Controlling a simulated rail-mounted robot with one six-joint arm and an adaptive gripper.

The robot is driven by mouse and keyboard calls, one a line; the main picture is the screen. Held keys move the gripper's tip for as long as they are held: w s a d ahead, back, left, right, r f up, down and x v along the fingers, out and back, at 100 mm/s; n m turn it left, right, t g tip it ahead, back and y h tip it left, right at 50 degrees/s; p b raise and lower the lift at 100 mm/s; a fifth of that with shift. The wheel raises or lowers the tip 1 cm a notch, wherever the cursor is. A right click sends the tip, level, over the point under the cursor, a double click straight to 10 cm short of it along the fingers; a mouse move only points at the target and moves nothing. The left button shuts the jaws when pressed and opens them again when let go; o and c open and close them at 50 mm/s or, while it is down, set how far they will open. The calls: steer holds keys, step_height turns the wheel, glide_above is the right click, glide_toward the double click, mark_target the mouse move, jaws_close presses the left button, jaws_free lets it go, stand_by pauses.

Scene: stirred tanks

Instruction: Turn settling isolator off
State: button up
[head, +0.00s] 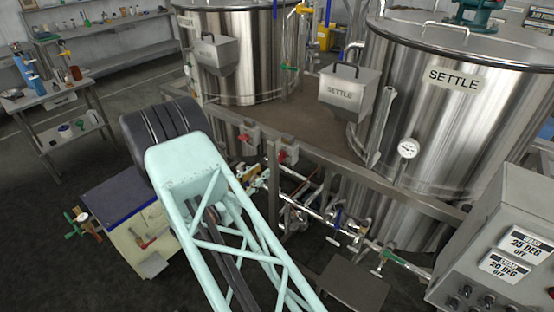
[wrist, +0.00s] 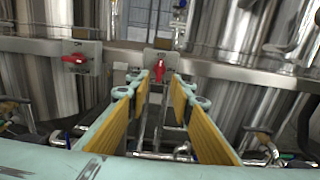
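Two isolator boxes with red handles are fixed to the frame rail below the tanks. In the wrist view the right red handle (wrist: 158,70) stands upright, ahead of and between my fingertips. The left red handle (wrist: 75,59) lies horizontal. In the head view the left handle (head: 245,138) and right handle (head: 289,155) show small; I cannot read labels on either box. My gripper (wrist: 157,84) is open, with yellow-padded fingers apart and nothing between them. I cannot tell whether the fingertips touch the right handle. In the head view my arm hides most of the gripper.
The steel tank marked SETTLE (head: 440,130) stands at right, another tank (head: 240,60) at left. Pipes and valves (head: 330,215) run below the rail. A control panel (head: 500,250) is at lower right, a cream cabinet (head: 135,235) at lower left.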

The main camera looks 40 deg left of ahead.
mark_target(279, 157)
steer(key=shift+w+a+p, duration=0.2)
steer(key=shift+w+p, duration=0.1)
steer(key=shift+w, duration=5.2)
jaws_close()
